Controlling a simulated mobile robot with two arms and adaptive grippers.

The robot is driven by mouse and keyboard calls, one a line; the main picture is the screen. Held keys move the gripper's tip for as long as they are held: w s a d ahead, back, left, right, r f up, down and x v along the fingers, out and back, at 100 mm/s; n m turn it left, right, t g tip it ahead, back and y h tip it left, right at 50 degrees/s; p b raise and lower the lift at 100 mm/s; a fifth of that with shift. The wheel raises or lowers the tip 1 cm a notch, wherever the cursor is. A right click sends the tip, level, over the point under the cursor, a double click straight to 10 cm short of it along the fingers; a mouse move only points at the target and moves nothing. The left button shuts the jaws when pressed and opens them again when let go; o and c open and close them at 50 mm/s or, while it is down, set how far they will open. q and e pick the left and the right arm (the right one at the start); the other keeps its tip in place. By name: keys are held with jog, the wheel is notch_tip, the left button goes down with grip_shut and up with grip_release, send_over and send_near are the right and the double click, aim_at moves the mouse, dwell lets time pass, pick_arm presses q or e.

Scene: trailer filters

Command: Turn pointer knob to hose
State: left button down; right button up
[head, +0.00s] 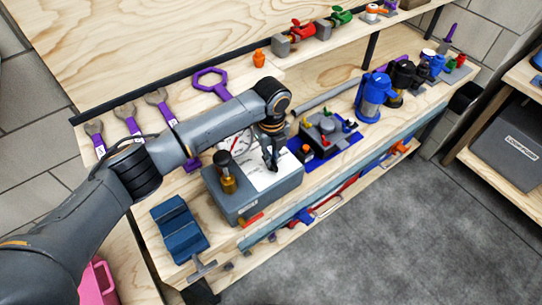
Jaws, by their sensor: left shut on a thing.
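A grey box (253,201) with a white top plate stands on the wooden workbench. My left gripper (271,163) points down at the white plate, with its fingers close together. It is shut on the small pointer knob there, which the fingers mostly hide. I cannot read which mark the pointer faces or make out the hose mark. My right gripper is out of view.
Wrenches (127,117) lie behind.

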pick_arm(q)
jog(key=m, duration=0.6)
jog(key=shift+d+f+m+b, duration=0.1)
jog(key=shift+d+m+b, duration=0.05)
jog(key=shift+m+b, duration=0.2)
dwell(0.4)
jog(key=c, duration=1.4)
grip_release()
jog(key=shift+c, duration=0.2)
jog(key=shift+r, duration=0.4)
notch_tip(320, 180, up, 11)
jog(key=shift+r, duration=0.15)
